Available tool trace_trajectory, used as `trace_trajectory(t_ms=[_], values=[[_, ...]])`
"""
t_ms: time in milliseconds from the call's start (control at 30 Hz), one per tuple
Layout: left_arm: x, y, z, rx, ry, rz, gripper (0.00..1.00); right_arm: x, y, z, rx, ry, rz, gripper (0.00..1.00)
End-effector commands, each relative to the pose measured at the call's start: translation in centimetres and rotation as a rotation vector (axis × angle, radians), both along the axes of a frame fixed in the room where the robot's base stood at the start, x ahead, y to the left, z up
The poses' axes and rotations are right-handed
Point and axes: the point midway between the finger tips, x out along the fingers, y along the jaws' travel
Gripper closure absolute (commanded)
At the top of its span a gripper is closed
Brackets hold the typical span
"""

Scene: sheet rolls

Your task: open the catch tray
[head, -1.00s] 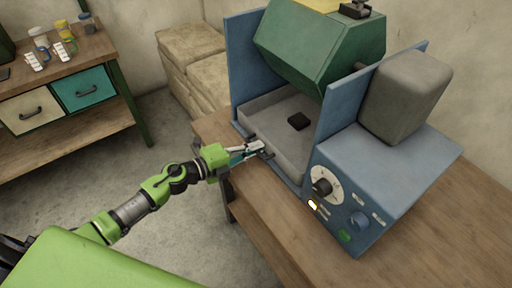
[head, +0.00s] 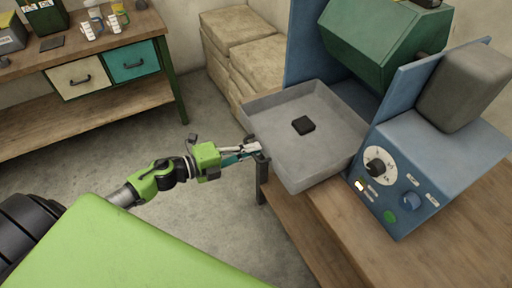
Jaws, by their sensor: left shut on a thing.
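The grey catch tray (head: 343,125) is pulled out of the blue machine and juts past the front edge of the wooden table. A small black block (head: 303,125) lies on its floor. My left gripper (head: 254,149) is shut on the handle at the tray's front wall; the fingers partly hide the handle. The tray's back part is still under the green drum (head: 375,45), between the blue side plates. My right gripper is not in view.
The machine's blue control box (head: 425,165) with dials stands right of the tray on the table (head: 400,255). Stacked sacks (head: 235,45) stand behind. A workbench with drawers (head: 133,62) is at the left. The floor between is clear.

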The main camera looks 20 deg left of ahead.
Motion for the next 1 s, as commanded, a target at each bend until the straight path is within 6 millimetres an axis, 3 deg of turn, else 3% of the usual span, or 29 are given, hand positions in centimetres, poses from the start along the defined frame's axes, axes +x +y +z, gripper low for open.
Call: trace_trajectory(t_ms=[467,500,533,1000], values=[[-0.22,0.15,-0.01,0.0,0.0,-0.001,1.0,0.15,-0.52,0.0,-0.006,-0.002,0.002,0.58],[-0.22,0.15,-0.01,0.0,0.0,-0.001,0.83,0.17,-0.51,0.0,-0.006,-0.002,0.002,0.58],[-0.21,0.15,-0.01,0.0,0.0,-0.001,0.76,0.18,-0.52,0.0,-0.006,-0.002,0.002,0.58],[-0.82,0.63,0.1,0.0,0.001,0.0,0.76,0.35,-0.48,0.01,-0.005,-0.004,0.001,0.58]])
